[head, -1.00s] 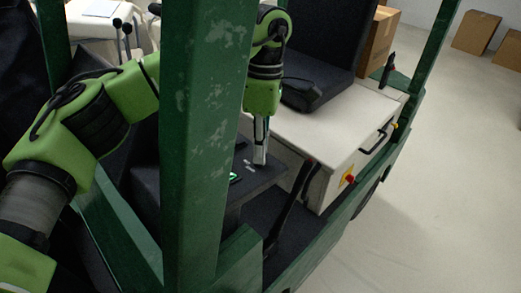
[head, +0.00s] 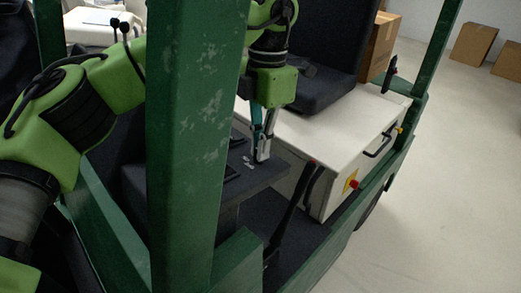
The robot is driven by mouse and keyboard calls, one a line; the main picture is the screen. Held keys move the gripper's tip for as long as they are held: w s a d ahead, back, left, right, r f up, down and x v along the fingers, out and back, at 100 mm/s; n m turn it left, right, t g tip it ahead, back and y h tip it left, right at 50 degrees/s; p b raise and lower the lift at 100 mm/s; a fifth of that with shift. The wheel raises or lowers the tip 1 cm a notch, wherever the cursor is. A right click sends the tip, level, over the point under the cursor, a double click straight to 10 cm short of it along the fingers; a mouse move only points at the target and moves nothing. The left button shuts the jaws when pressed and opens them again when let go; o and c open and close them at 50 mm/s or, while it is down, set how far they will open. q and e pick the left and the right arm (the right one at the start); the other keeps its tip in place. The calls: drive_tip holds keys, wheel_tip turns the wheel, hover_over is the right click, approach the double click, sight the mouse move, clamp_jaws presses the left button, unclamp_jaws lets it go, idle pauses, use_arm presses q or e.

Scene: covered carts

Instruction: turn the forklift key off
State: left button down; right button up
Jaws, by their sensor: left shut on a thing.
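The forklift's dark console (head: 265,177) stands behind the green front post. My left gripper (head: 262,157) reaches down from above and is shut at the console top, beside small white markings. The key itself is hidden between its fingertips, so its angle cannot be read directly. A small display (head: 232,172) on the console, partly behind the post, looks dark. My right gripper is not in view.
The green post (head: 187,150) hides part of the console and my left arm. A black lever (head: 296,208) stands right of the console. The white seat box (head: 325,140) has a red button (head: 354,184). Cardboard boxes (head: 472,43) sit on the open floor at the back right.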

use_arm(q)
drive_tip(key=shift+n+b, duration=0.4)
drive_tip(key=shift+n, duration=0.6)
drive_tip(key=shift+r, duration=0.1)
drive_tip(key=c, duration=2.2)
unclamp_jaws()
drive_tip(key=shift+c, duration=0.2)
wheel_tip(320, 180, up, 12)
drive_tip(key=shift+w+d, duration=0.45)
